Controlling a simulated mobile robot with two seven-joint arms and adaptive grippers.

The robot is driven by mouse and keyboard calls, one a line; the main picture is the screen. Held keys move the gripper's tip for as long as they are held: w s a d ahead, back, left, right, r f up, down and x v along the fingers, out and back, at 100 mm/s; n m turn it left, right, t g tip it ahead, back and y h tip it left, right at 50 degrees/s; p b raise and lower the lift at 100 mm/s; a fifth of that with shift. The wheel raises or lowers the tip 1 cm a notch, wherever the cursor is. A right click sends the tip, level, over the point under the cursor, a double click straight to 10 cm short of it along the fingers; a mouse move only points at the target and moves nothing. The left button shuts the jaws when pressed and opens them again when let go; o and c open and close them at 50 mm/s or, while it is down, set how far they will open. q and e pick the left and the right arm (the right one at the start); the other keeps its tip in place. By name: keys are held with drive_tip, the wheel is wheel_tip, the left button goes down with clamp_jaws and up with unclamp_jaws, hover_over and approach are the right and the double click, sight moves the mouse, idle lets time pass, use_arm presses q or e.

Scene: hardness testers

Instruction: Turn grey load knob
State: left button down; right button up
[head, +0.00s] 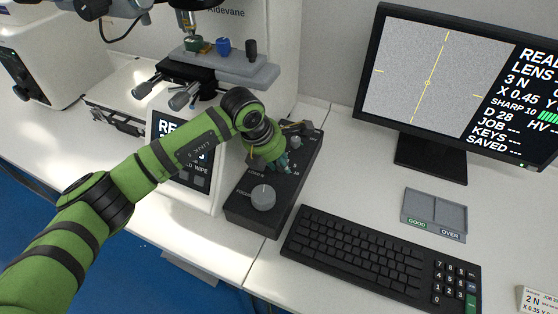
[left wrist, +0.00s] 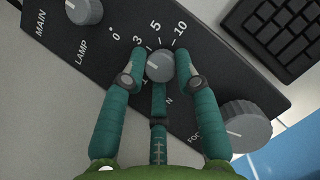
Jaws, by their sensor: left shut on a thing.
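The grey load knob (left wrist: 160,67) sits on the black control box between printed numbers 3, 5 and 10, with an N below it. A short light mark on its top points up and left, roughly toward the 3. My left gripper (left wrist: 160,64) has its teal fingers closed around the knob's sides, with a third finger below it. In the head view my left gripper (head: 277,160) is over the middle of the control box (head: 240,212), and the load knob is hidden behind it. My right gripper is not in view.
A larger focus knob (left wrist: 236,127) is close to the fingers at lower right; it also shows in the head view (head: 263,197). A lamp knob (left wrist: 84,10) is at upper left. A keyboard (head: 365,256) lies beside the box.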

use_arm(q)
drive_tip(key=n, duration=0.1)
drive_tip(key=n+b, duration=0.1)
drive_tip(key=n+y, duration=0.1)
drive_tip(key=shift+s+d+f+t+b, duration=0.15)
drive_tip(key=shift+s+f+t+b, duration=0.1)
drive_tip(key=shift+t+b, duration=0.15)
drive_tip(key=shift+s+d+n+t+y+b, duration=0.15)
drive_tip(key=shift+n+y+b, duration=0.15)
drive_tip(key=shift+n+b, duration=0.5)
drive_tip(key=shift+n+t+y+b, duration=0.15)
drive_tip(key=shift+n+y+b, duration=0.25)
drive_tip(key=shift+n, duration=0.7)
drive_tip(key=c, duration=1)
unclamp_jaws()
drive_tip(key=shift+r, duration=0.1)
drive_tip(key=shift+r, duration=0.1)
drive_tip(key=shift+r, duration=0.1)
drive_tip(key=v, duration=1.1)
drive_tip(key=shift+s+r, duration=0.2)
drive_tip(key=shift+r, duration=0.15)
